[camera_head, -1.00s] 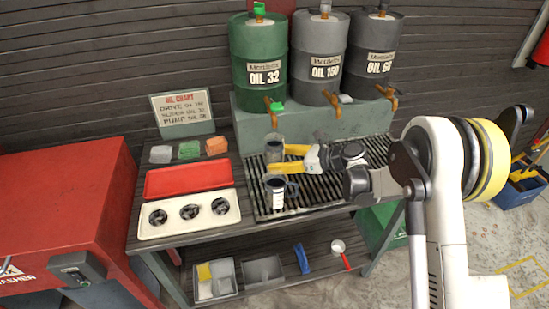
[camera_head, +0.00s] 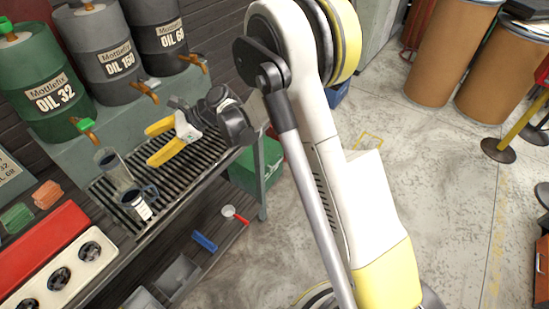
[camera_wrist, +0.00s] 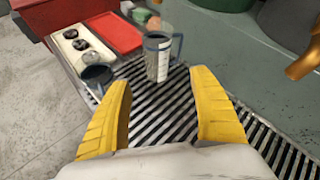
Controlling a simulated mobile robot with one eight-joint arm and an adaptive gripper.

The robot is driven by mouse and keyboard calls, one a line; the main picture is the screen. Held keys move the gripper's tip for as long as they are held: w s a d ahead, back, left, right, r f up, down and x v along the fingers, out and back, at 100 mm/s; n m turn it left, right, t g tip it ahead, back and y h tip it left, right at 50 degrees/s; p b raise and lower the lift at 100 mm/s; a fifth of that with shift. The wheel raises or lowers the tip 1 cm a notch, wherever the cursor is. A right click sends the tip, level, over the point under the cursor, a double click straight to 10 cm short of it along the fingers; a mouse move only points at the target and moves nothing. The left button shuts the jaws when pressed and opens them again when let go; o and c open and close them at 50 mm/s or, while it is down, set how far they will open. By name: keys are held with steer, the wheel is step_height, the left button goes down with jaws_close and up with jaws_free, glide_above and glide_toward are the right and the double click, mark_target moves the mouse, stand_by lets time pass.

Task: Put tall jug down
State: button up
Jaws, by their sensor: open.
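Three oil drums with taps, OIL 32 (camera_head: 45,85), OIL 150 (camera_head: 105,58) and OIL 68 (camera_head: 155,30), stand behind on a raised block. A cream tray with three round holes (camera_head: 65,270) and a red tray (camera_head: 45,240) lie left. The grate right of the jugs is clear.

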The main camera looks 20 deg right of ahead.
steer(key=s+d+r+n+t+h, duration=0.2)
steer(key=s+d+r+n+h, duration=0.5)
steer(key=s+d+r, duration=0.5)
steer(key=s+d+f+n+t+h, duration=0.1)
steer(key=s+d+n+h, duration=0.3)
steer(key=s+d+n, duration=0.7)
steer(key=s+d+t, duration=0.1)
steer(key=s+d, duration=0.3)
steer(key=s, duration=0.1)
steer(key=shift+s+d+f+h, duration=0.15)
steer(key=shift+d+h, duration=0.15)
steer(key=shift+h, duration=0.1)
stand_by(0.3)
